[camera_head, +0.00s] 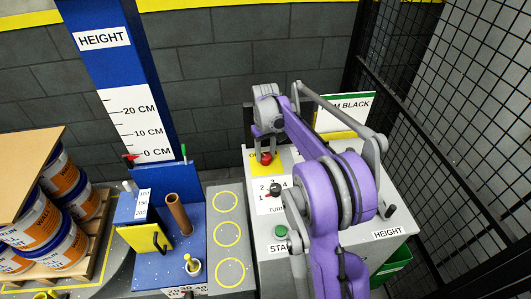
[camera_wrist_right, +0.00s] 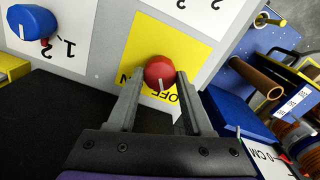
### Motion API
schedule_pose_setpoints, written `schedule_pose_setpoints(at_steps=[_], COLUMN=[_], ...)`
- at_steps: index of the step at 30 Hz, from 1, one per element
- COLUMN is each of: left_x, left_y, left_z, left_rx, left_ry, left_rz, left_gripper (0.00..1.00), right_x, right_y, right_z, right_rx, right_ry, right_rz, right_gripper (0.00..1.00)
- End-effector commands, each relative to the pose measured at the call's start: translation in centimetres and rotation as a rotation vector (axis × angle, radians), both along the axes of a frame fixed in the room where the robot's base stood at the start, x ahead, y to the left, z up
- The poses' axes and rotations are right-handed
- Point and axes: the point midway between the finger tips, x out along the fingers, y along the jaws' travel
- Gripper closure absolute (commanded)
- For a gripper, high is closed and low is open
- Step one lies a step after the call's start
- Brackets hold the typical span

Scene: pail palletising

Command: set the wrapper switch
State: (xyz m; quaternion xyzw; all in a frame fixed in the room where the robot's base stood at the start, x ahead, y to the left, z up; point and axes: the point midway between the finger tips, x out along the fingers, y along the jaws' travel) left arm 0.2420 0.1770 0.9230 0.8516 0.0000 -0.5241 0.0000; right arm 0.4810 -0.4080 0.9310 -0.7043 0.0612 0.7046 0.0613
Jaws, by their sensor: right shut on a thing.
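The wrapper switch is a red knob (camera_head: 266,158) on a yellow plate (camera_head: 255,168) at the back left of the grey control panel (camera_head: 330,195). In the right wrist view the red knob (camera_wrist_right: 160,72) sits between the two fingers of my right gripper (camera_wrist_right: 160,85), which is shut on it. In the head view my right gripper (camera_head: 266,150) reaches down over the knob. The knob's white mark points toward the bottom of the wrist view, near the partly covered OFF lettering (camera_wrist_right: 172,97). The other lettering is mostly hidden. My left gripper is not in view.
My right arm hides part of the panel. A blue bench (camera_head: 155,268) and stacked pails (camera_head: 45,225) are left; black mesh fencing (camera_head: 450,120) is right.

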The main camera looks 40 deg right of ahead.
Motion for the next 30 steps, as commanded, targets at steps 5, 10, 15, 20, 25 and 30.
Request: schedule_pose_setpoints(at_steps=[5,10,15,20,25,30], left_x=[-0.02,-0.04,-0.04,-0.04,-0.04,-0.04], left_y=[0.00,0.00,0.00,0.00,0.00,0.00], left_z=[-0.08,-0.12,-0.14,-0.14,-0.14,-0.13], left_rx=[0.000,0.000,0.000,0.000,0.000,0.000], left_ry=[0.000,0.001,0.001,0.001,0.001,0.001], left_rz=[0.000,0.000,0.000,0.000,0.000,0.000], left_gripper=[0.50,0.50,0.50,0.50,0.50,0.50], right_x=[0.04,0.04,0.05,0.05,0.05,0.04], right_y=[-0.02,-0.02,-0.02,-0.02,-0.02,-0.02], right_z=[0.05,0.06,0.07,0.08,0.08,0.08], right_rx=[0.000,-0.001,-0.001,-0.001,-0.001,-0.001], right_ry=[-0.002,-0.002,-0.002,-0.002,-0.002,-0.001], right_rz=[0.104,0.168,0.201,0.210,0.211,0.211], right_gripper=[1.00,1.00,1.00,1.00,1.00,0.42])
